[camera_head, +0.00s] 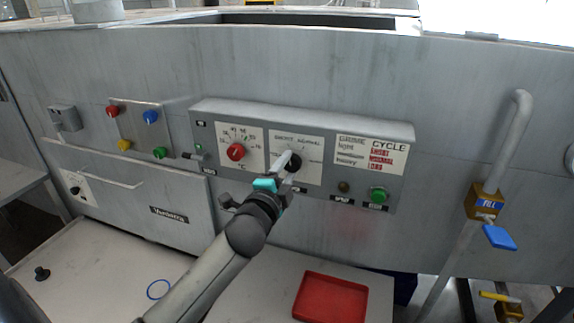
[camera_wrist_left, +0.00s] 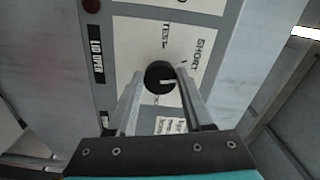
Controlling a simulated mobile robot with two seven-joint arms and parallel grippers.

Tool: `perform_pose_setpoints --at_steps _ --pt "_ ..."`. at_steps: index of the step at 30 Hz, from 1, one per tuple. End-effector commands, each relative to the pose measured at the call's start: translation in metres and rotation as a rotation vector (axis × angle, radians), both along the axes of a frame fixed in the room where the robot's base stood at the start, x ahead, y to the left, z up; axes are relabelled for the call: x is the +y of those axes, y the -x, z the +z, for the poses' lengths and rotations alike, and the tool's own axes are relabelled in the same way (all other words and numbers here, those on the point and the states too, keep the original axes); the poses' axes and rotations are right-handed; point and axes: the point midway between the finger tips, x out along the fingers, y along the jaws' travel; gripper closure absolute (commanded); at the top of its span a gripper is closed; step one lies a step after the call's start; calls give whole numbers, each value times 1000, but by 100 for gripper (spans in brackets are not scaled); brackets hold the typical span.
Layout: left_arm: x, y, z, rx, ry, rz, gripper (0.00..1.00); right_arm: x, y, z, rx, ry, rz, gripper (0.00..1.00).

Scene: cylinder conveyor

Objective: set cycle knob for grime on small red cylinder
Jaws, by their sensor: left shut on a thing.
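The black cycle knob (camera_head: 295,162) is on the grey control panel (camera_head: 305,112), on a white dial plate marked with SHORT and NORMAL. My left gripper (camera_head: 285,158) reaches up from below and is shut on the knob. In the left wrist view the knob (camera_wrist_left: 158,70) sits between the two fingers, with a pale pointer line on its face; the words TEST and SHORT show beside it. A card headed CYCLE (camera_head: 370,153) right of the knob pairs grime words with SHORT, NORMAL and LONG in red. I see no small red cylinder. My right gripper is not in view.
A red temperature knob (camera_head: 236,152) is close left of the cycle knob, and a green button (camera_head: 378,194) is at lower right. A red tray (camera_head: 330,299) lies below. A pipe with a blue-handled valve (camera_head: 499,238) stands at right.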

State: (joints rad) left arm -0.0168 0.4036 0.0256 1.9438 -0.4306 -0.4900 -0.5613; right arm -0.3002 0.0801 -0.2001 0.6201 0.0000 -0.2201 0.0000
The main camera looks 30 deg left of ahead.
Motion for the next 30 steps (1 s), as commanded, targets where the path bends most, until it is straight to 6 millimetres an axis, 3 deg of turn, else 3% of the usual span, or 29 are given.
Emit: perform_pose_setpoints --at_steps 12,30 --pt "0 0 0 -59 245 0 100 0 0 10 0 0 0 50" --pt "0 0 -1 -73 304 0 100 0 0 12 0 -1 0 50"
